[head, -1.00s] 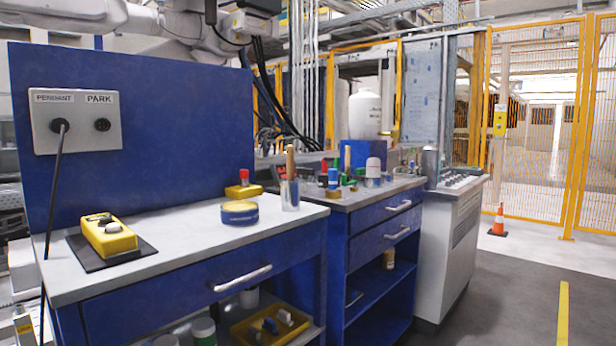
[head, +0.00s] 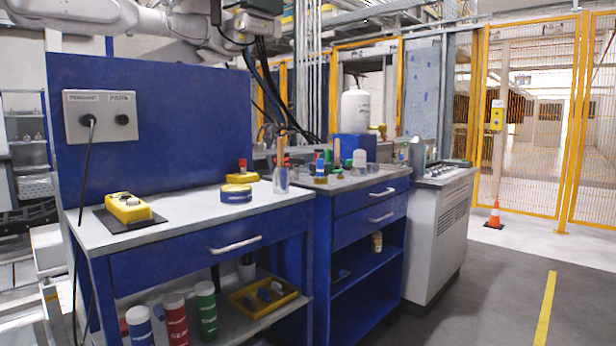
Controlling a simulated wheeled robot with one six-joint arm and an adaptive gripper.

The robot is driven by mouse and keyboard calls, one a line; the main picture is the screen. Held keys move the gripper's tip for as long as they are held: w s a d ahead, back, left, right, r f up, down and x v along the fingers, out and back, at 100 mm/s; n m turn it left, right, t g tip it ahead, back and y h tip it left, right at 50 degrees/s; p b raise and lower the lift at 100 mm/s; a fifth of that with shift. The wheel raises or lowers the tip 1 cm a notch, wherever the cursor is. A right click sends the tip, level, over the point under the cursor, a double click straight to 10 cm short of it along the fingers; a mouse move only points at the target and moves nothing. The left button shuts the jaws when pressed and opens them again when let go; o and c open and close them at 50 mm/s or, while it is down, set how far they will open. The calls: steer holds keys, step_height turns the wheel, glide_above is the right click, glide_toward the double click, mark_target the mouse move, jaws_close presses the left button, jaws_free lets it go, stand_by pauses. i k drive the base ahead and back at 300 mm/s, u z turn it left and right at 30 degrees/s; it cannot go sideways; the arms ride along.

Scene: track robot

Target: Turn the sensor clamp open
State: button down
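I cannot make out a sensor clamp for certain in the head view. A yellow box with a light-coloured knob or plug on top (head: 127,207) lies on a dark mat on the near bench. A smaller yellow block with a red top (head: 241,174) stands at the back of the same bench, behind a round yellow and blue tin (head: 236,193). Several small coloured items, too small to tell apart, stand on the second bench. My gripper is not in view.
The near blue bench (head: 175,228) has bare top around its items. Its lower shelf holds several cylinders and a yellow tray (head: 248,306). A second blue bench (head: 352,184) and a white cabinet (head: 432,235) stand to the right. Dark floor (head: 490,285) lies open, with an orange cone (head: 494,214) beyond.

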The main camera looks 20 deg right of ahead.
mark_target(296, 162)
steer(key=u, duration=1.25)
steer(key=i, duration=0.8)
steer(key=z, duration=1.55)
